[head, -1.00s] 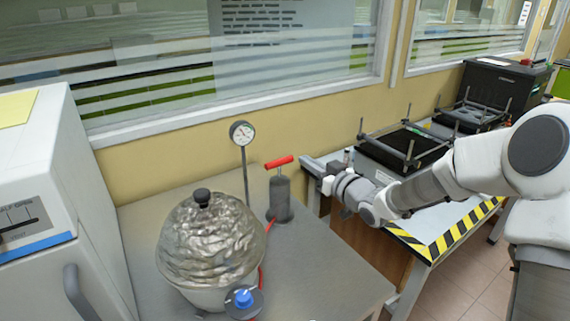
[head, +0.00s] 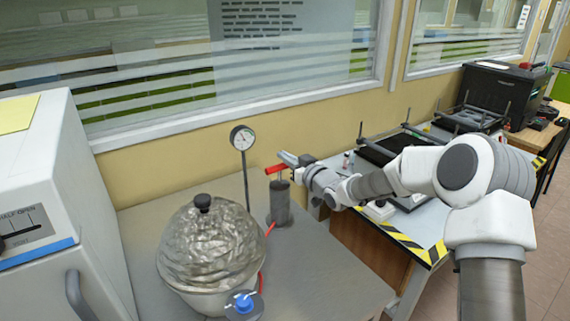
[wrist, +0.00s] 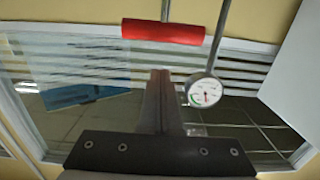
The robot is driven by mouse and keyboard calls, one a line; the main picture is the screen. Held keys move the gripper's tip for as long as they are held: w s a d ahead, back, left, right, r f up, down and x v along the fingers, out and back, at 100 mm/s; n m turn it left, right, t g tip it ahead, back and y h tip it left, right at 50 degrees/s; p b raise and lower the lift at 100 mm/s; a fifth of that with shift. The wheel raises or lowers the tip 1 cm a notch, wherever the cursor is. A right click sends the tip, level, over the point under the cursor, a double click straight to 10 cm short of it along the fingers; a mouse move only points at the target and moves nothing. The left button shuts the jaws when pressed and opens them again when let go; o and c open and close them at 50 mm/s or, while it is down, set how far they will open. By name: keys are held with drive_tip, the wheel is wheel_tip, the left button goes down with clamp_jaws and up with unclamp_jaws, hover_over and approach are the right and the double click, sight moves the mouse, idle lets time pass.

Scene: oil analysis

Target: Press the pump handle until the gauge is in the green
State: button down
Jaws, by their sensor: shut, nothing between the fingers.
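The pump (head: 280,205) is a grey upright cylinder on the bench with a red T-shaped handle (head: 275,170) on a raised rod. The handle also shows in the wrist view (wrist: 163,31), beyond the fingertips. My gripper (head: 287,158) is shut and empty, at the right end of the handle and slightly above it, hiding part of it; I cannot tell whether they touch. The round white gauge (head: 242,137) stands on a thin post left of the pump.
A foil-covered vessel (head: 210,240) with a black knob stands left of the pump, with a blue-knobbed valve (head: 243,302) and red hose. A white cabinet (head: 45,190) is at far left. The bench front right (head: 330,280) is clear.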

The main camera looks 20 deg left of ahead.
sight(280, 167)
drive_tip(key=shift+w+a+f, duration=0.15)
drive_tip(key=shift+f, duration=1.1)
